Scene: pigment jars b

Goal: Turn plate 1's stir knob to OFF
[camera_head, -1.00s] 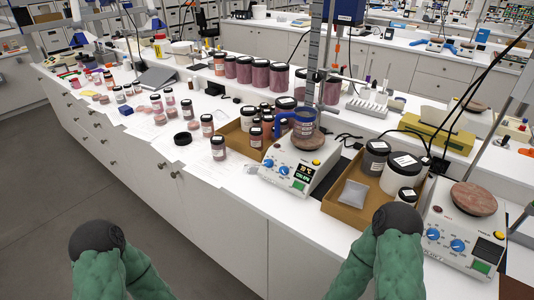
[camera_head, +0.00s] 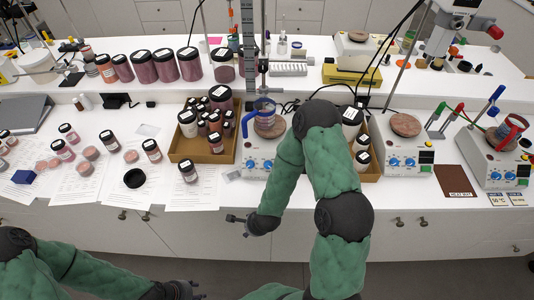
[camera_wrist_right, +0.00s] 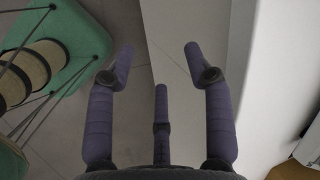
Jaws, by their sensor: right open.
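Three white stirring hotplates stand on the bench, each with two blue knobs: one under a blue-handled beaker (camera_head: 254,164), one with a bare round top (camera_head: 406,158), and one at the right (camera_head: 490,170). I cannot read which is plate 1, which knob is stir, or where the knobs point. My right gripper (camera_head: 237,218) is in front of the cabinet, below the left hotplate and apart from it. In the right wrist view it is open and empty (camera_wrist_right: 152,58). My left gripper (camera_head: 184,290) is low at the bottom edge; its fingers are unclear.
A cardboard tray of jars (camera_head: 200,152) stands left of the left hotplate. Another tray (camera_head: 372,172) is partly hidden by my right arm. A brown heat mat (camera_head: 455,181) lies between the two right hotplates. Loose jars and papers cover the bench's left.

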